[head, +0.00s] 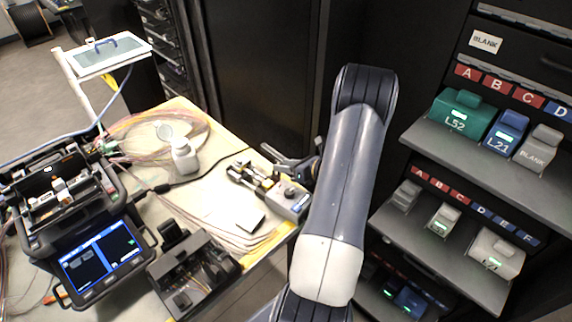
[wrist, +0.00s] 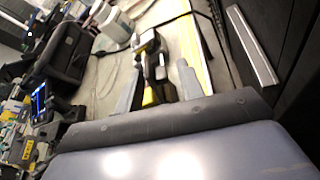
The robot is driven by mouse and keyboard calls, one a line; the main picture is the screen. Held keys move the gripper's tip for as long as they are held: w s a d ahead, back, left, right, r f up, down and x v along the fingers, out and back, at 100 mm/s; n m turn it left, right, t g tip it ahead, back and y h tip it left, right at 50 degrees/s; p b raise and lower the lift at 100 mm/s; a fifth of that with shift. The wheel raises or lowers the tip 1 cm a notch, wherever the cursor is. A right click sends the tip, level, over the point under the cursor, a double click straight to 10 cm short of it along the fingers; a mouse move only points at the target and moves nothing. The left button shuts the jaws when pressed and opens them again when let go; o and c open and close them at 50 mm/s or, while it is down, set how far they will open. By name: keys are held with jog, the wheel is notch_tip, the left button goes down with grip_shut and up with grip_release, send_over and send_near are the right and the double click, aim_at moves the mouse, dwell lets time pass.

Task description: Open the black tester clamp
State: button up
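The tester (head: 288,201) is a small grey box with a dark knob, near the right edge of the work table. Black and yellow clamp parts (head: 250,177) sit on its left side. In the wrist view a black and yellow part (wrist: 152,62) shows between my fingers. I cannot tell whether the clamp is open or shut. My gripper (head: 272,158) is just behind the tester, partly hidden by my arm. In the wrist view my gripper (wrist: 158,68) has its two grey fingers spread apart, with nothing visibly held.
A white bottle (head: 184,157) stands behind and left of the tester. A fusion splicer (head: 98,262) with a lit screen and a black device (head: 192,275) occupy the table's left and front. Shelves with labelled modules (head: 460,112) stand at right. Loose fibres lie around the table.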

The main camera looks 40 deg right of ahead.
grip_shut()
dwell(0.4)
jog(key=shift+f+b, duration=0.1)
jog(key=shift+b, duration=0.4)
jog(key=shift+a+n+h+b, duration=0.25)
jog(key=shift+n+b, duration=0.25)
jog(key=shift+b, duration=0.55)
jog(key=shift+s+a+r+n+h+b, duration=0.15)
jog(key=shift+r+n+h+b, duration=0.2)
jog(key=shift+b, duration=0.45)
grip_release()
